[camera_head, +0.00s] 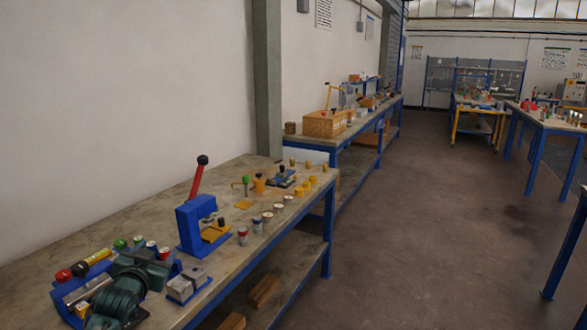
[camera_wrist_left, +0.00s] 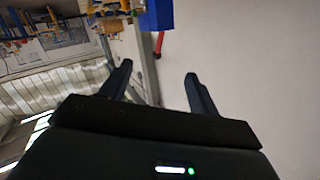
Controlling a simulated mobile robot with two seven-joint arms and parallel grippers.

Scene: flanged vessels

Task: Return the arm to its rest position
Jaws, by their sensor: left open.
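My left gripper (camera_wrist_left: 158,69) shows in the left wrist view. Its two dark fingers stand apart with nothing between them. Beyond the fingers that view shows the blue hand press (camera_wrist_left: 156,15) with its red lever, seen upside down, and a pale wall. In the head view I cannot clearly make out my left gripper or arm. My right gripper is in neither view.
The near bench (camera_head: 145,222) runs along the wall with a blue press (camera_head: 190,228), a green machine (camera_head: 128,287) and several small cylinders. A wooden box (camera_head: 324,124) sits on the bench behind. The brown floor (camera_head: 430,220) at right is clear.

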